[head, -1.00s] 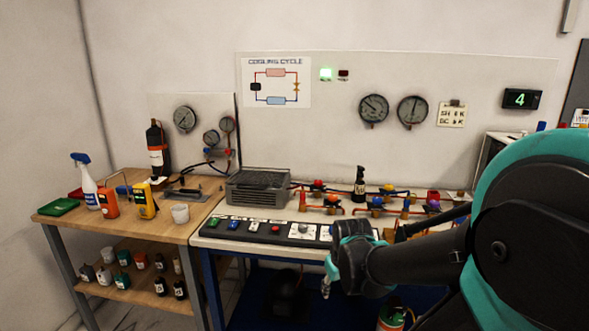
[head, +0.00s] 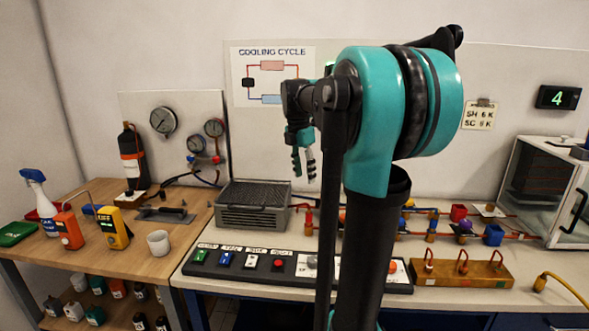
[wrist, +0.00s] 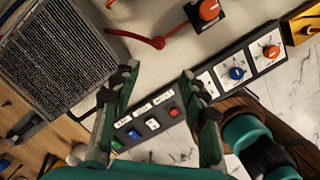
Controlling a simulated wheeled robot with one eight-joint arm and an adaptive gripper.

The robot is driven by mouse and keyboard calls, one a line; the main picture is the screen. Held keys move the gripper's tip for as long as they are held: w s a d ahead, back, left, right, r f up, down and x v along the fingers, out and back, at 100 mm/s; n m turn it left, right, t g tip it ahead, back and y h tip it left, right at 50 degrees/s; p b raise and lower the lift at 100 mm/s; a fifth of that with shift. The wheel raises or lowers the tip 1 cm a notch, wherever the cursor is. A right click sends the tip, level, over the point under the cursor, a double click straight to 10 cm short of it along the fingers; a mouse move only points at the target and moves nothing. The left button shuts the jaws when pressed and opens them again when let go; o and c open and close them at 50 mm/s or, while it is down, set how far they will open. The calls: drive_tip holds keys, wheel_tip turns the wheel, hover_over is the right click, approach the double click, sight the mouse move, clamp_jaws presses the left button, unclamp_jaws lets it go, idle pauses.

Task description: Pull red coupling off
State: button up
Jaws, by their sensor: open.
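A red upright fitting (head: 308,220), which may be the red coupling, stands on the white bench just right of the grey finned unit. In the wrist view a red fitting (wrist: 158,43) at the end of a red pipe is probably the same one, beyond the fingertips and between them sideways. My gripper (head: 303,172) is open, pointing down above that part of the bench. In the wrist view my gripper (wrist: 158,76) has its fingers wide apart with nothing between them. My arm hides part of the pipework.
The grey finned unit (head: 252,208) stands left of the fitting. A black control strip (head: 290,267) with buttons runs along the bench's front edge. A wooden block (head: 462,272) with red hooks sits right. Gauges (head: 163,121) hang at left.

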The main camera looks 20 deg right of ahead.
sight(309, 213)
drive_tip(key=f, duration=0.5)
drive_tip(key=w+d+f, duration=0.1)
drive_tip(key=f, duration=0.5)
drive_tip(key=d+f, duration=0.1)
drive_tip(key=f, duration=0.5)
drive_tip(key=shift+w+d, duration=0.15)
clamp_jaws()
